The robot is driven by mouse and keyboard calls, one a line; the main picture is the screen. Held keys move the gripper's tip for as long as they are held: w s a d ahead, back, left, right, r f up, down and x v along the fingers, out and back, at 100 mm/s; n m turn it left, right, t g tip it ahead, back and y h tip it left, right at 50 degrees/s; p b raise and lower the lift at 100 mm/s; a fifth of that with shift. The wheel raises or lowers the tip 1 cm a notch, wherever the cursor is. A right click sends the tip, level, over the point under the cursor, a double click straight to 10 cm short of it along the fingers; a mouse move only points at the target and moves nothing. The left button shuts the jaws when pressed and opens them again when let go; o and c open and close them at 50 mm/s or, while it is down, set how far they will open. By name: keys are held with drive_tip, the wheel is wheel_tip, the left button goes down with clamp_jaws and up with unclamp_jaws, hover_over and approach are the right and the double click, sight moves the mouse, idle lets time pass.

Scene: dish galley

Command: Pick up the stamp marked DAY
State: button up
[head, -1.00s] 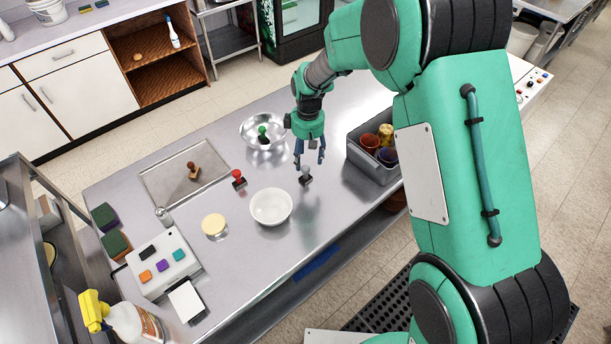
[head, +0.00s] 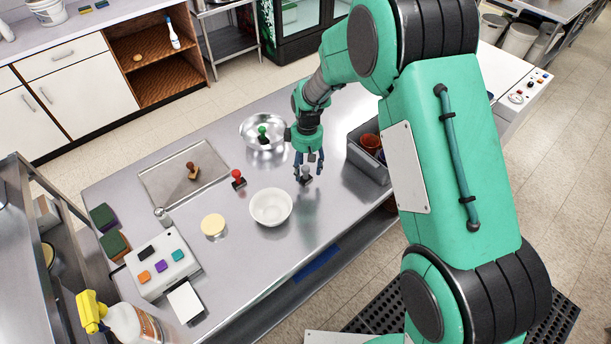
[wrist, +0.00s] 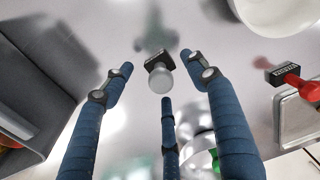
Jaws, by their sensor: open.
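A grey-knobbed stamp (head: 306,175) with a dark base stands on the steel table, and I cannot read its mark. It also shows in the wrist view (wrist: 161,82), between the fingertips. My gripper (head: 309,159) is open above this stamp, its blue fingers pointing down around it without visible contact. A red-handled stamp (head: 238,179) stands left of it; its label in the wrist view (wrist: 291,73) is not legible. A brown-handled stamp (head: 193,171) is on the tray, and a green-handled stamp (head: 263,132) is at the metal bowl. The DAY mark is not readable anywhere.
A white bowl (head: 271,208) stands left of my gripper, and a grey bin (head: 368,163) with cups stands close on the right.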

sight(306, 174)
drive_tip(key=shift+a+f, duration=0.1)
drive_tip(key=shift+f, duration=1.85)
drive_tip(key=c, duration=1.3)
